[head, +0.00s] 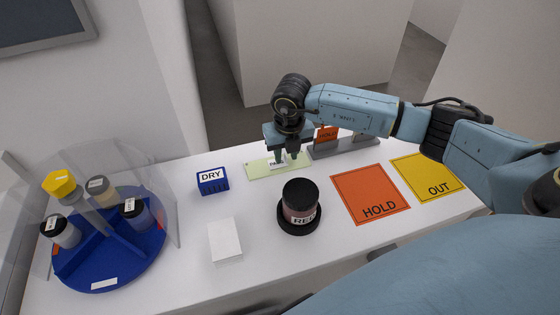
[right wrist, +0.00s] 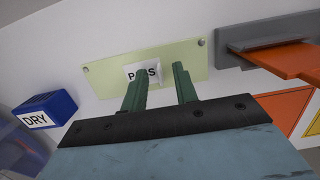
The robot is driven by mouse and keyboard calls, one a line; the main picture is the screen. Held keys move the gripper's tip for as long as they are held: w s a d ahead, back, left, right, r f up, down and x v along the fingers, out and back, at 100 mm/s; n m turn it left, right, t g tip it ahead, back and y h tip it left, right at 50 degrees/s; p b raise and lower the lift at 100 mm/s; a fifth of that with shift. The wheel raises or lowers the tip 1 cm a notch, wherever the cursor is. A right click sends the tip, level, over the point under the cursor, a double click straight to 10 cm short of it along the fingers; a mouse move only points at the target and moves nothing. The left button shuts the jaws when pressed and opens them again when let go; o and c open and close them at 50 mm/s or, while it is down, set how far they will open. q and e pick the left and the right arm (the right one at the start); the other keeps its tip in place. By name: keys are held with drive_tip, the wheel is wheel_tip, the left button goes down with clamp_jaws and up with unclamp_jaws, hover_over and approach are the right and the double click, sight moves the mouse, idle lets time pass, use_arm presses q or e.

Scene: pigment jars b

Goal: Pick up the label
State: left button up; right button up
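A small white label (right wrist: 153,70) lies on a pale green plate (right wrist: 104,71); its lettering looks like "PASS", partly covered by one finger. In the head view the label (head: 274,163) shows just under my right gripper (head: 287,155), on the green plate (head: 258,171). In the right wrist view, my right gripper's two green fingers (right wrist: 160,80) are apart with a gap between them. The left finger overlaps the label, and the right finger is beyond its right edge. I cannot tell whether the fingers touch the label or plate. My left gripper is not in view.
A grey holder (head: 345,147) with an orange HOLD card (head: 327,133) stands right of the plate. A blue DRY block (head: 212,181), a dark-lidded jar (head: 300,197), a white box (head: 225,241), orange (head: 371,191) and yellow (head: 427,174) mats, and a blue jar carousel (head: 110,262) share the table.

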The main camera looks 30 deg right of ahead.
clamp_jaws()
idle(0.4)
